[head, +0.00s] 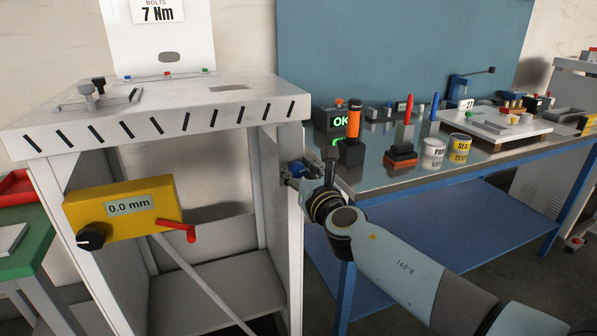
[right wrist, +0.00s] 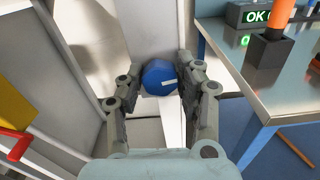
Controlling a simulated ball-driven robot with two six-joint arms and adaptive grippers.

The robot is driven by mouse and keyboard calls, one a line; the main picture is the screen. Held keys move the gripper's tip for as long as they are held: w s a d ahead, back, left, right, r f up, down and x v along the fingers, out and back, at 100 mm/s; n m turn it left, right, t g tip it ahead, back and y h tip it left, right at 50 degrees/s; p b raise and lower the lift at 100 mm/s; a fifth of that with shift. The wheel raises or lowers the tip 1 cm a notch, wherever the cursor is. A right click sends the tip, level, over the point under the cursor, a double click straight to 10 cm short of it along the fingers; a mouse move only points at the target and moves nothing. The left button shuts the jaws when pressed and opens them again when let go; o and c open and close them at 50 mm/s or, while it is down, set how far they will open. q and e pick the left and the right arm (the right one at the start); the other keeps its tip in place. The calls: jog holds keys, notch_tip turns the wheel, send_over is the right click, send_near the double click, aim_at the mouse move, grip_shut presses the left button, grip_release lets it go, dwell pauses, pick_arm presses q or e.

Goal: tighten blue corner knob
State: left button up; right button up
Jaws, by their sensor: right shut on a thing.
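In the head view only a bit of the blue knob (head: 298,170) shows, mostly covered by my right gripper (head: 302,172). In the right wrist view my right gripper (right wrist: 160,82) has a finger on each side of the knob and is shut on it. My left gripper is not in either view.
A yellow box (head: 150,202) reading 0.0 mm, with a black knob and red crank, is on the frame's front. A steel-topped bench (head: 375,175) with an orange-handled tool (head: 354,120) and a green OK display (head: 340,123) stands close right of my right gripper.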

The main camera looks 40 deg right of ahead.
jog(key=shift+c, duration=0.9)
jog(key=shift+f+m, duration=0.1)
jog(key=shift+m, duration=0.2)
jog(key=m+b, duration=0.1)
jog(key=m, duration=0.1)
jog(key=shift+m+b, duration=0.3)
jog(key=shift+m, duration=0.1)
jog(key=m+b, duration=0.2)
jog(key=m, duration=0.4)
jog(key=shift+d+f+b, duration=0.1)
jog(key=shift+f+b, duration=0.05)
jog(key=shift+b, duration=0.2)
jog(key=m+b, duration=0.2)
jog(key=m, duration=0.3)
jog(key=shift+m, duration=0.4)
jog(key=m+b, duration=0.2)
jog(key=m, duration=0.2)
jog(key=shift+m+b, duration=0.3)
jog(key=shift+b, duration=0.1)
